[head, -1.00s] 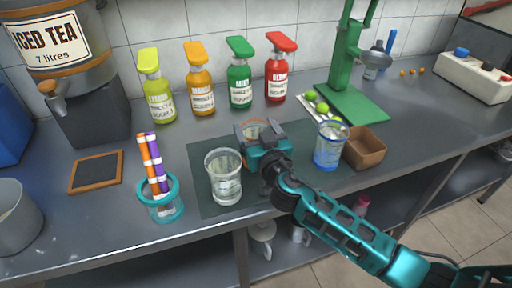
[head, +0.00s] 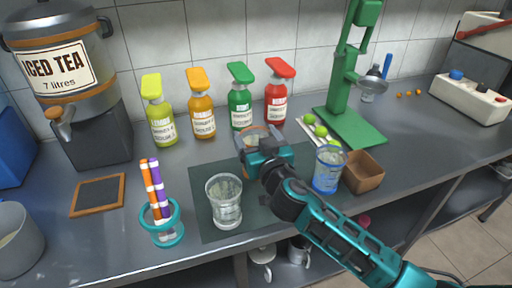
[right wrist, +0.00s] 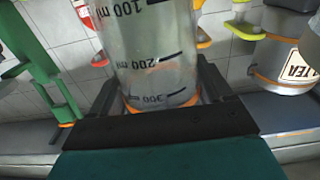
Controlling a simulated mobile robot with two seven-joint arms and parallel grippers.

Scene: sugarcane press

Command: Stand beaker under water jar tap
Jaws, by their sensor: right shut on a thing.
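The beaker (head: 254,138) has an orange rim and is clear, with millilitre marks in the right wrist view (right wrist: 155,50). My right gripper (head: 262,152) is shut on it, its fingers on either side near the 300 ml mark. The gripper hides much of the beaker in the head view, and whether its base touches the mat is unclear. The steel jar (head: 60,62) with a tap (head: 60,115) stands on a dark block at the back left; its label reads iced tea, not water. The jar is also partly visible in the right wrist view (right wrist: 280,55). My left gripper is not seen.
Several pump bottles (head: 202,105) stand along the wall. A clear beaker (head: 226,203) and a blue-marked beaker (head: 328,170) flank my gripper. A teal holder with striped sticks (head: 160,220) and a slate (head: 98,195) lie left.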

